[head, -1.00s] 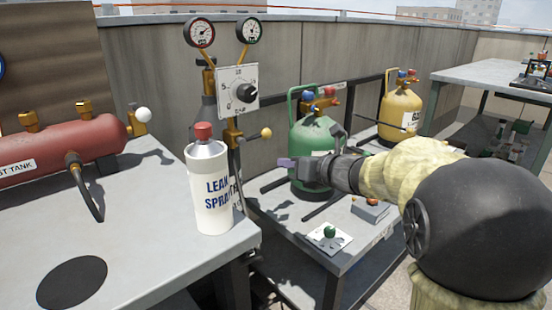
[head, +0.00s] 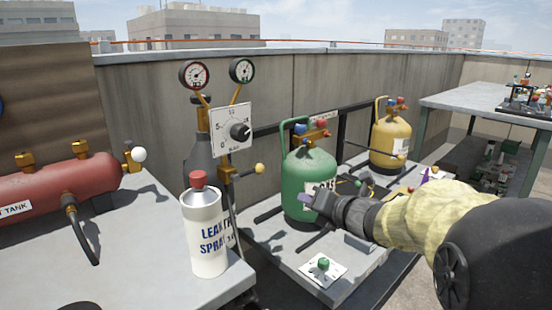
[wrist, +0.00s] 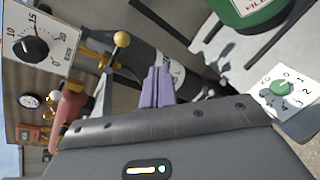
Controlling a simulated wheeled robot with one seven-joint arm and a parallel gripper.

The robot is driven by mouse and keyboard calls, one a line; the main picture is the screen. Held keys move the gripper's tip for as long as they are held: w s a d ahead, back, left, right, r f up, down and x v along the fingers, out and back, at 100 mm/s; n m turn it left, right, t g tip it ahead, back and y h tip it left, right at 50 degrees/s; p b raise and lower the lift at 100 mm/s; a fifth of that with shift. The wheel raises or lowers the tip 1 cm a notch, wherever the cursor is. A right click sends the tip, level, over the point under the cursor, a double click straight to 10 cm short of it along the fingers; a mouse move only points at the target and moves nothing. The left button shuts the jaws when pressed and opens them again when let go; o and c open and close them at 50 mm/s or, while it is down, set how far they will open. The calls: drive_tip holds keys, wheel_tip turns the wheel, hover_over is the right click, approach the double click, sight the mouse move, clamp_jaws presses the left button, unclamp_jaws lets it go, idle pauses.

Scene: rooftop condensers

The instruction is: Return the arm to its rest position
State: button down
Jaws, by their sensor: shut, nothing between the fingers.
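My gripper (head: 306,201) is in front of the green cylinder (head: 309,176) in the head view, above the low grey bench. Its purple fingers are together and empty in the wrist view (wrist: 155,88). My arm reaches in from the right edge, in a pale yellow sleeve with a dark round joint. In the wrist view the green cylinder is at the top right and the dial plate with a green knob (wrist: 281,89) is at the right. Whether the gripper touches the cylinder cannot be told.
A leak spray bottle (head: 205,232) stands on the left table's edge, near a red tank (head: 60,187). A gauge stand with a black dial (head: 239,131) rises behind it. A yellow cylinder (head: 391,144) stands farther back. A grey table (head: 470,97) is at the right.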

drive_tip(key=s+d+f+m+g+h+p, duration=0.1)
drive_tip(key=s+d+f+m+h+p, duration=0.25)
drive_tip(key=m, duration=0.65)
drive_tip(key=s+d+f+m+g+h+p, duration=0.15)
drive_tip(key=d+m+h, duration=0.25)
drive_tip(key=m, duration=0.6)
drive_tip(key=s+a+f+m+g+p, duration=0.1)
drive_tip(key=s+f+m+g+p, duration=0.2)
drive_tip(key=s+m, duration=0.5)
drive_tip(key=s+a+f+m+g+p, duration=0.1)
drive_tip(key=s+f+m+g+p, duration=0.1)
drive_tip(key=s+f+m+g, duration=0.45)
wheel_tip(320, 180, up, 40)
drive_tip(key=s+t+p, duration=0.1)
drive_tip(key=s+p, duration=0.1)
drive_tip(key=p, duration=3.5)
drive_tip(key=shift+s+d+r+t+h, duration=0.2)
drive_tip(key=shift+s+t+h, duration=0.1)
drive_tip(key=shift+t+h, duration=0.1)
drive_tip(key=shift+f, duration=0.1)
